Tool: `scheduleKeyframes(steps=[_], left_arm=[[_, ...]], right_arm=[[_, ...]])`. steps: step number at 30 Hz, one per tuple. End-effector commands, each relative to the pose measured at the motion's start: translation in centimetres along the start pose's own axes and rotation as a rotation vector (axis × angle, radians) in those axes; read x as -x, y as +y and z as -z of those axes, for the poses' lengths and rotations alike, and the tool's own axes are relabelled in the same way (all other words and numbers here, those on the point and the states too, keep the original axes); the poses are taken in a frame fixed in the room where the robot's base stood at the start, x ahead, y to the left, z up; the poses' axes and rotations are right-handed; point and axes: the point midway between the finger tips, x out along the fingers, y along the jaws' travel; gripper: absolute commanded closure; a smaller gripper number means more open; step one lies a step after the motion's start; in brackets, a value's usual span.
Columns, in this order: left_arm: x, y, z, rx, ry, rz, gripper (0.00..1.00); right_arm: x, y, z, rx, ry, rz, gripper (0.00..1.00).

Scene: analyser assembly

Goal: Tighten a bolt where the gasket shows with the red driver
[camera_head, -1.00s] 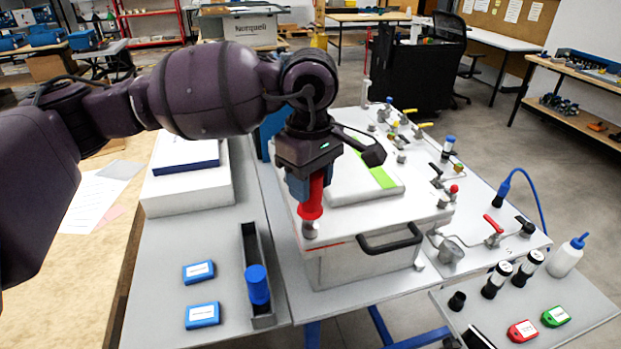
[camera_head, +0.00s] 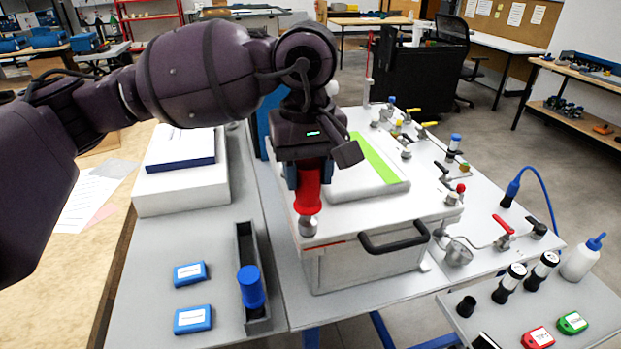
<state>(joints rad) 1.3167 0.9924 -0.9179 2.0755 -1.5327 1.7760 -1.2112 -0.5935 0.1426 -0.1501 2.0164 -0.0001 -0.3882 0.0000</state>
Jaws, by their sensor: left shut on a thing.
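My left gripper (camera_head: 308,172) is shut on the red driver (camera_head: 308,192) and holds it upright, head down. The driver's silver tip end (camera_head: 308,226) is over the near left corner of the white analyser box (camera_head: 345,270). It covers the bolt spot there, and I cannot tell whether it touches. A thin red line (camera_head: 309,245), perhaps the gasket, shows along the lid's front edge just below the driver. A black handle (camera_head: 394,241) is on the box front. My right gripper is not in view.
A grey tray (camera_head: 243,240) with a blue-capped driver (camera_head: 251,287) stands left of the box, beside two blue labelled cases (camera_head: 192,319). Valves and a red lever (camera_head: 503,223) crowd the panel on the right. Bottles and red and green cases (camera_head: 573,322) are at lower right.

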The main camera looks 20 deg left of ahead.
Motion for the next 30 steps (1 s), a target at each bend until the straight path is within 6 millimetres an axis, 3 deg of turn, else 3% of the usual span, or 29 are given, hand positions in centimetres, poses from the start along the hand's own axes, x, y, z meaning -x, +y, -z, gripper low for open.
scheduleKeyframes(steps=[1, 14, 28, 29, 30], left_arm=[[-0.7, 0.1, 0.1, -0.055, -0.005, 0.002, 1.00], [-0.9, 0.1, 0.2, -0.571, -0.008, 0.003, 1.00], [-0.8, 0.1, 0.2, -1.062, -0.009, 0.002, 1.00], [-0.6, 0.1, 0.2, -1.078, -0.007, 0.003, 0.57], [-0.2, 0.0, 0.0, -1.071, -0.002, 0.003, 0.51]], right_arm=[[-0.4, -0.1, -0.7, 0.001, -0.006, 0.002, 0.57], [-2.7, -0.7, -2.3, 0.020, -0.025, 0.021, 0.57], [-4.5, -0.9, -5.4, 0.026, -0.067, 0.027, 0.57], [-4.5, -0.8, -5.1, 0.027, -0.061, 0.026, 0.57], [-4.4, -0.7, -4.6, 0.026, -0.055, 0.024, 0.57]])
